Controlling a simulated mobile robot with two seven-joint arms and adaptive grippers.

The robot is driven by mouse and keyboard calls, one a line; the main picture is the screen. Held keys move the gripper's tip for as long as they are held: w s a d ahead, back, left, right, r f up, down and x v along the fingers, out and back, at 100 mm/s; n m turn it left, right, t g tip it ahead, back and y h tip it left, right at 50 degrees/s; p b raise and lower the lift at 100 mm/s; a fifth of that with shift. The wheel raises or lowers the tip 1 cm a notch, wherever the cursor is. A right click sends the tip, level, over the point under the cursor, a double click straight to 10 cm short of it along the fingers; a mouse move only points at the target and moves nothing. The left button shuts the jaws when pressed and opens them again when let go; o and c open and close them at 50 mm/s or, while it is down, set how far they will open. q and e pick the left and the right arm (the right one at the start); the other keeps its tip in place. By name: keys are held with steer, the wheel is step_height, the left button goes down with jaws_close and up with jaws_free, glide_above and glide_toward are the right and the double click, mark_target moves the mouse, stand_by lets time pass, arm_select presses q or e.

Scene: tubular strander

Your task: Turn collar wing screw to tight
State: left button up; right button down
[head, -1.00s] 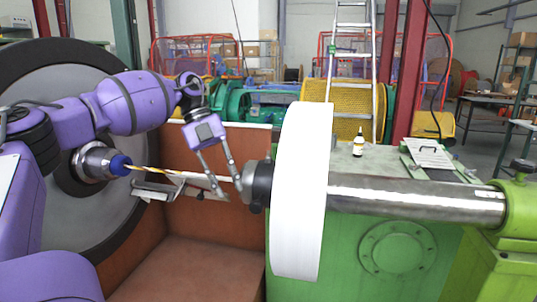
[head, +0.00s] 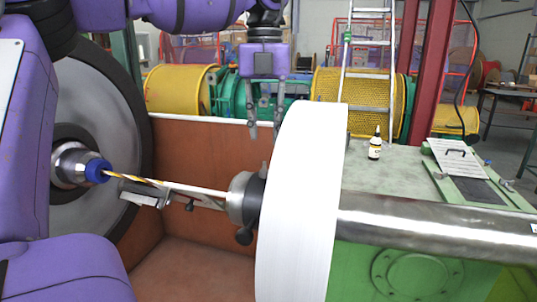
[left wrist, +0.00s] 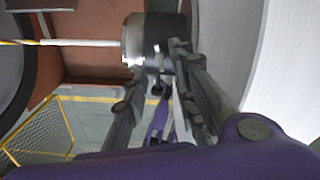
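The collar (head: 243,196) is a grey and black cylinder on the shaft, against the white disc; it shows at the top middle of the left wrist view (left wrist: 150,40). A small upright piece, apparently the wing screw (head: 263,168), stands on top of it; it looks like a small pale tab in the left wrist view (left wrist: 157,55). A dark knob (head: 244,237) sticks out low on the near side. My left gripper (head: 265,137) is open, fingers pointing down, above the collar with a gap. In the left wrist view its fingertips (left wrist: 157,62) flank the tab, apart. My right gripper is not in view.
The large white disc (head: 302,200) stands close to the right of the collar. A small bottle (head: 375,145) stands on the green housing (head: 395,175). The brown trough (head: 190,240) is open below.

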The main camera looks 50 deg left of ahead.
mark_target(264, 165)
arm_select(q)
steer(key=f, duration=0.7)
steer(key=shift+s+d+f, duration=0.1)
steer(key=shift+s+f, duration=0.05)
steer(key=shift+s, duration=0.1)
jaws_close()
